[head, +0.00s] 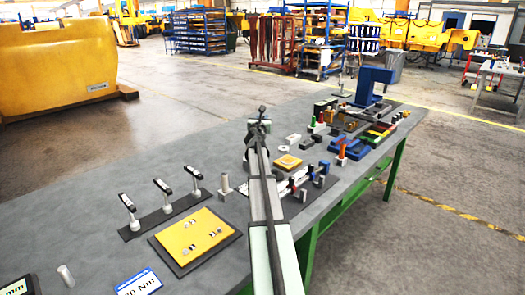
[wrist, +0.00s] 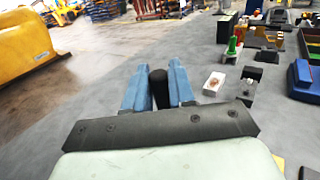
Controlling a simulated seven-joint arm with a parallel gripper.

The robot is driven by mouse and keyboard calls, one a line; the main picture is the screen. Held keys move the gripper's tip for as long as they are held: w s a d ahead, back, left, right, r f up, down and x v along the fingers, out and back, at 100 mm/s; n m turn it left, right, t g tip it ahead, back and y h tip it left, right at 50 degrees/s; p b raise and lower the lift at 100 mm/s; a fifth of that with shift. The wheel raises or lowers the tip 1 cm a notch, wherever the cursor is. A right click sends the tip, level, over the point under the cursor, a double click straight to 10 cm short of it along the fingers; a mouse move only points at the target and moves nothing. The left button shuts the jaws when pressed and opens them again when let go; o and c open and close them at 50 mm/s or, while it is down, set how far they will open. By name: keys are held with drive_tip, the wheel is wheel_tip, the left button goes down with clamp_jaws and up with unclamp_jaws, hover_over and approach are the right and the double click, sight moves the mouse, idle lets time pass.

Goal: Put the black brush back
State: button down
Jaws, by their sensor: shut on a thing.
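My gripper shows in the wrist view (wrist: 158,90) with two blue fingers. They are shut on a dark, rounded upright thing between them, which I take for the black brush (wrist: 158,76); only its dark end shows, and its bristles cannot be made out. In the head view, my gripper (head: 261,126) is over the middle of the grey table, left of a small white box (head: 293,140). A small dark tip stands up above the fingers there. My arm hides part of the table. No place for the brush can be told for certain.
The white box (wrist: 214,84) and a green post (wrist: 233,48) stand right of my gripper. A yellow board (head: 194,236) and a rack of three black-topped holders (head: 163,187) lie left of my arm. Blue trays and a blue press (head: 372,85) stand right. The table's far left is clear.

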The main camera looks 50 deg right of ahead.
drive_tip(key=shift+f, duration=4.45)
drive_tip(key=shift+f, duration=0.2)
drive_tip(key=c, duration=0.9)
unclamp_jaws()
drive_tip(key=shift+c, duration=0.2)
drive_tip(key=shift+r, duration=0.1)
drive_tip(key=shift+r, duration=0.15)
drive_tip(key=v, duration=1.2)
